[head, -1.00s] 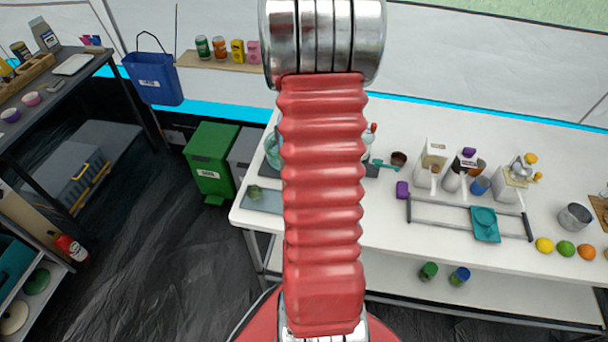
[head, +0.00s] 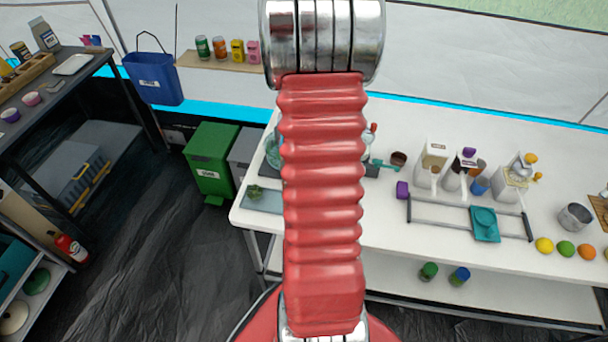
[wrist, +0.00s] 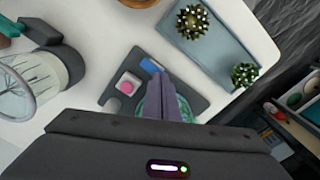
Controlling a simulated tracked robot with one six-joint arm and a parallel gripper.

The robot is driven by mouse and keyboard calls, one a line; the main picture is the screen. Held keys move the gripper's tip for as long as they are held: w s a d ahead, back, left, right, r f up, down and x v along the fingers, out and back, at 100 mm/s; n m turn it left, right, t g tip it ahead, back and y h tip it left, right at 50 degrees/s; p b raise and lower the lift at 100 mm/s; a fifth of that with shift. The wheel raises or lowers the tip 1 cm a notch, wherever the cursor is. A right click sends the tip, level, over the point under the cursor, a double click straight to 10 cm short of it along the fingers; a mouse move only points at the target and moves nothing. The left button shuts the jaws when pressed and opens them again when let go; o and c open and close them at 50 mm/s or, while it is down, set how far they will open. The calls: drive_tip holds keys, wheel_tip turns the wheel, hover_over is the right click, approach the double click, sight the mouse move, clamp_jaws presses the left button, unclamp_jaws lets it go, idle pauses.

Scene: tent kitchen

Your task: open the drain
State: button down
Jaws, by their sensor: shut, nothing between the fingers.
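My gripper (wrist: 170,100) shows in the wrist view with its grey-purple fingers shut and empty. The fingers point at a dark grey base plate (wrist: 188,72) on the white counter. The plate carries a pink square button (wrist: 128,84) left of the fingers and a blue part (wrist: 151,65) close to the fingertips; I cannot tell whether they touch. A teal see-through vessel (wrist: 152,104) is partly hidden behind the fingers. In the head view a teal vessel (head: 272,150) stands at the counter's left end, partly covered by my red arm. I cannot tell which part is the drain.
A blue-grey tray (wrist: 212,47) with two spiky green things lies beside the plate. A clear round vessel (wrist: 32,82) stands at left. The counter (head: 385,205) holds dispensers, a teal slider frame (head: 485,224) and fruit. A green bin (head: 210,160) stands left of the counter.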

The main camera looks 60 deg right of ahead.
drive_tip(key=shift+f, duration=0.6)
idle(0.5)
drive_tip(key=shift+r, duration=0.1)
wheel_tip(320, 180, up, 7)
idle(1.1)
idle(0.6)
drive_tip(key=a+r+n+t, duration=0.2)
drive_tip(key=a+r, duration=0.3)
drive_tip(key=a, duration=0.7)
drive_tip(key=s+a+r+n+t, duration=0.1)
drive_tip(key=a+r+n, duration=0.2)
drive_tip(key=a, duration=0.9)
drive_tip(key=s+a+r+n+t, duration=0.1)
drive_tip(key=a+r+n+t, duration=0.1)
drive_tip(key=a+r, duration=0.6)
drive_tip(key=a, duration=0.5)
drive_tip(key=shift+r+t, duration=0.3)
drive_tip(key=shift+r, duration=0.1)
